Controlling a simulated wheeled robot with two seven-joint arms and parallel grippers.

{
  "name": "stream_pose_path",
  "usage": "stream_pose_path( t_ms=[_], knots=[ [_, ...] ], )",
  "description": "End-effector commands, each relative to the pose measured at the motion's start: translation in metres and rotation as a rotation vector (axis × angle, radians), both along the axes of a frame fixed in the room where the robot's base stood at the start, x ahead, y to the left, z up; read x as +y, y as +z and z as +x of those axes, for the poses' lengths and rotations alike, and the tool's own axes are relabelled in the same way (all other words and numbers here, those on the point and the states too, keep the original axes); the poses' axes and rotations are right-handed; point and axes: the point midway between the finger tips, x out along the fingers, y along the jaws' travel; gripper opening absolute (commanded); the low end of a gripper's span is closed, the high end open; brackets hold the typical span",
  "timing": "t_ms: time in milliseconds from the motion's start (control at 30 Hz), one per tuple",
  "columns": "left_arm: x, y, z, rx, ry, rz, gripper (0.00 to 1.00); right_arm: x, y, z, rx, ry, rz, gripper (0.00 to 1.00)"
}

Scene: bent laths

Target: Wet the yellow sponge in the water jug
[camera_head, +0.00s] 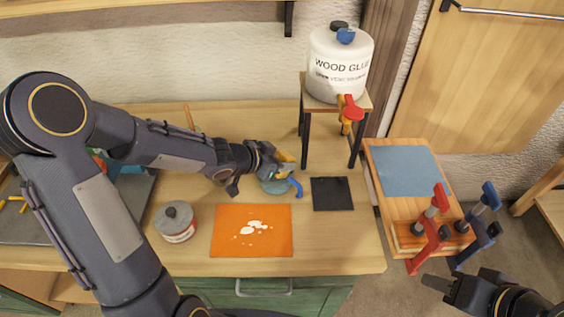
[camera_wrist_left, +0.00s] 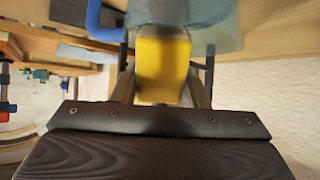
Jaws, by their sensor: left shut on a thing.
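The yellow sponge (camera_head: 285,156) is held in my left gripper (camera_head: 279,168), above the workbench. In the left wrist view the sponge (camera_wrist_left: 162,65) sits between the two fingers. The water jug (camera_head: 274,187) is pale blue and see-through with a blue handle (camera_head: 298,188). It stands on the bench just below the left gripper, which hides part of it. In the left wrist view the jug (camera_wrist_left: 215,25) is just past the sponge's far end; whether they touch is unclear. My right gripper (camera_head: 440,284) is at the lower right, away from the bench; its finger opening is unclear.
An orange mat (camera_head: 228,245) with white splotches and a lidded tin (camera_head: 175,222) are in front of the jug. A dark square pad (camera_head: 332,194) lies to its right. A wood glue tank (camera_head: 338,70) stands on a raised stand. Clamps (camera_head: 432,220) are on the right side table.

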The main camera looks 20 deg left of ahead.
Motion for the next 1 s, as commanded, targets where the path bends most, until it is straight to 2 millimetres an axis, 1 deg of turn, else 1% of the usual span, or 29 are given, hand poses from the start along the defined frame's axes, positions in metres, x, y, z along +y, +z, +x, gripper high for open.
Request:
stream_pose_path(
  t_ms=[33, 633, 733, 1000],
  knots=[
    [0.0, 0.009, 0.0, -0.002, -0.001, -0.001, 0.22, 0.0, 0.009, 0.0, 0.0, 0.0, 0.0, 0.36],
    [0.0, 0.056, 0.002, -0.008, 0.0, -0.003, 0.22, 0.0, 0.057, 0.0, 0.0, 0.0, 0.0, 0.36],
    [0.0, 0.06, 0.002, -0.008, 0.0, -0.003, 0.22, 0.0, 0.061, 0.0, 0.0, 0.0, 0.0, 0.36],
    [0.0, 0.058, 0.002, -0.008, 0.0, -0.004, 0.22, 0.0, 0.059, 0.0, 0.0, 0.0, 0.0, 0.36]
  ],
)
